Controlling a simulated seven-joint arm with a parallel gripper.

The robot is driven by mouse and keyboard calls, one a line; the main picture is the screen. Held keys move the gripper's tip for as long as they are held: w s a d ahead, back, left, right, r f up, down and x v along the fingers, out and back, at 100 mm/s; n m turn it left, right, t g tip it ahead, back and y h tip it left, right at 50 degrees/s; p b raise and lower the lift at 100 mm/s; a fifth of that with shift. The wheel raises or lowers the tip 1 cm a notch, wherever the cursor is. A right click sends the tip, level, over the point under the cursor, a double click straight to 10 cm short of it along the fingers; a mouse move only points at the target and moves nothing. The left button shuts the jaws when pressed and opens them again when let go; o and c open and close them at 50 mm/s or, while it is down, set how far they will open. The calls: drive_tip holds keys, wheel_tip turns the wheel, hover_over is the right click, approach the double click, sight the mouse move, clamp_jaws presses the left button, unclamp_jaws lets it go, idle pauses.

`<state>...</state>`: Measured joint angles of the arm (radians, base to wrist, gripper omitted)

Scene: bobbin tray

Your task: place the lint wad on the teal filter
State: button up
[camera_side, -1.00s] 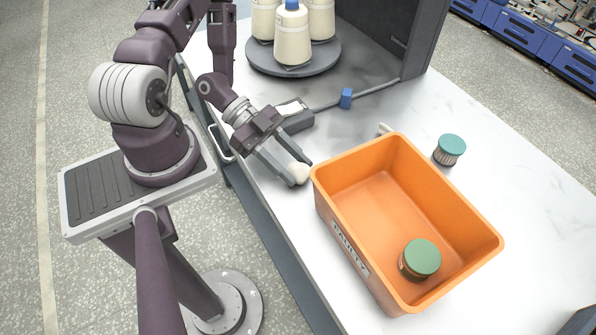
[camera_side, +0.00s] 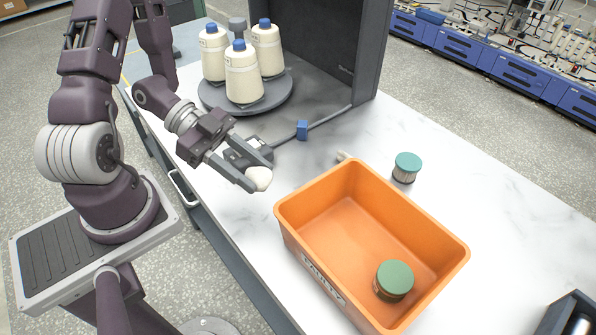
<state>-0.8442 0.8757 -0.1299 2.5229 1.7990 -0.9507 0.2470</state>
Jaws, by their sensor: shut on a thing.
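My gripper (camera_side: 256,172) is shut on the lint wad (camera_side: 259,179), a small white lump between its fingertips. It holds the wad beside the left corner of the orange bin, outside it; the wad appears to be above the table. The teal filter (camera_side: 407,168) stands upright on the white table behind the bin, with a teal top and a pale pleated side. A similar canister with a greener lid (camera_side: 395,279) stands inside the bin near its front right.
Cream thread cones stand on a grey round tray (camera_side: 215,99) at the back. A blue block (camera_side: 302,130) sits on a thin rail. A small pale thing (camera_side: 343,156) lies behind the bin.

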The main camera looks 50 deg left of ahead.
drive_tip(key=shift+n+t+y, duration=0.4)
drive_tip(key=shift+n+t, duration=0.2)
drive_tip(key=shift+t, duration=0.1)
drive_tip(key=w+f, duration=0.1)
drive_tip(key=w, duration=0.4)
drive_tip(key=w+f, duration=0.1)
drive_tip(key=w, duration=0.2)
drive_tip(key=shift+w+a+f, duration=0.1)
drive_tip(key=shift+w+f, duration=0.2)
drive_tip(key=shift+f, duration=0.05)
wheel_tip(320, 180, up, 8)
drive_tip(key=n+t+y, duration=0.4)
drive_tip(key=n, duration=0.1)
hover_over(403, 162)
drive_tip(key=shift+n, duration=0.3)
wheel_tip(403, 162, down, 9)
drive_tip(key=shift+f, duration=0.5)
drive_tip(key=o, duration=1.3)
